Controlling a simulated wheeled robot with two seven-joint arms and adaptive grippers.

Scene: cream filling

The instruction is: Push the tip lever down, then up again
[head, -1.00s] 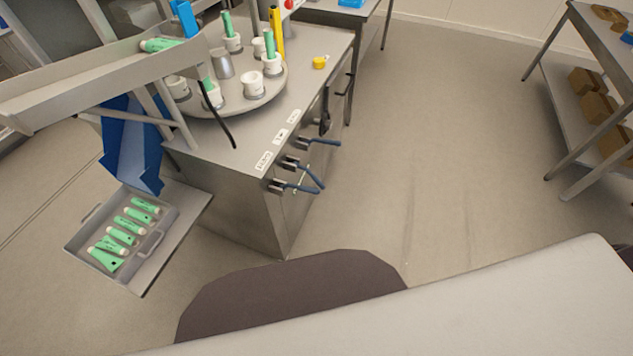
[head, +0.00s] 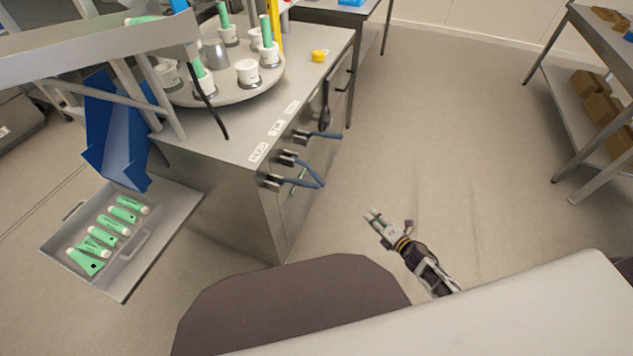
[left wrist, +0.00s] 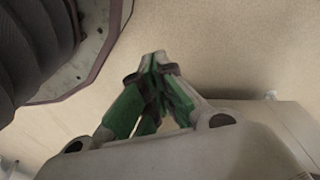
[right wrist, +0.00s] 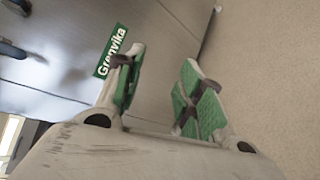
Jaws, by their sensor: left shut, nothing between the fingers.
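Several levers with blue handles stick out from the front of the steel machine: a near one (head: 300,183), a middle one (head: 309,168) and a far one (head: 322,135). White labels (head: 275,127) on the top edge line up with them, too small to read, so I cannot tell which is the tip lever. My right gripper (head: 372,217) is in front of the levers, to their right and clear of them. Its fingers are apart and empty in the right wrist view (right wrist: 163,58). My left gripper (left wrist: 158,60) is shut and empty, seen only in the left wrist view.
The machine's turntable (head: 225,98) carries cups and green tubes. A tray (head: 125,283) of green tubes sits at the lower left beside a blue chute (head: 112,130). A shelf with boxes (head: 600,100) stands at the right. Open floor lies between.

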